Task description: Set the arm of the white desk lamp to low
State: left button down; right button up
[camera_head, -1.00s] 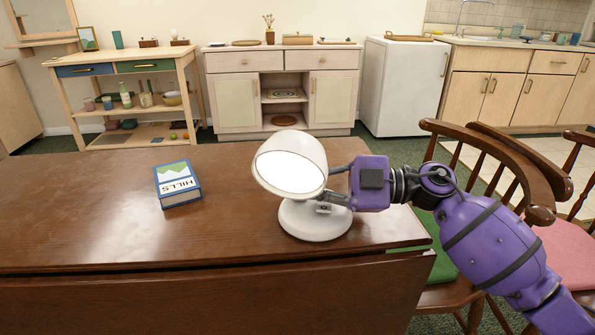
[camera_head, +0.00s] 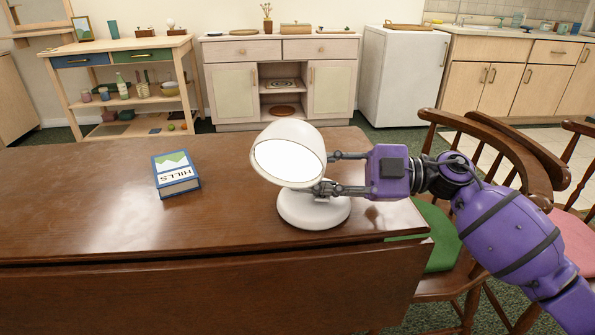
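The white desk lamp stands on the wooden table (camera_head: 90,215). Its round white base (camera_head: 313,211) rests near the table's right end. Its lit head (camera_head: 289,153) sits low, just above the base, with the glowing face toward me. The lamp's arm is mostly hidden behind the head and my gripper. My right gripper (camera_head: 332,172) comes in from the right with its two fingers spread apart, one above the other. The fingertips reach the lamp head's right edge; I cannot tell whether they touch it. My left gripper is not in view.
A blue book marked HILLS (camera_head: 176,174) lies on the table left of the lamp. A wooden chair with a green cushion (camera_head: 437,236) stands at the table's right end, under my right arm. The table between book and lamp is clear.

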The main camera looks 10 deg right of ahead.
jog(key=d, duration=0.2)
jog(key=s+d, duration=0.1)
jog(key=d, duration=0.5)
jog(key=shift+s+d, duration=0.25)
jog(key=shift+s, duration=0.1)
jog(key=shift+c, duration=0.5)
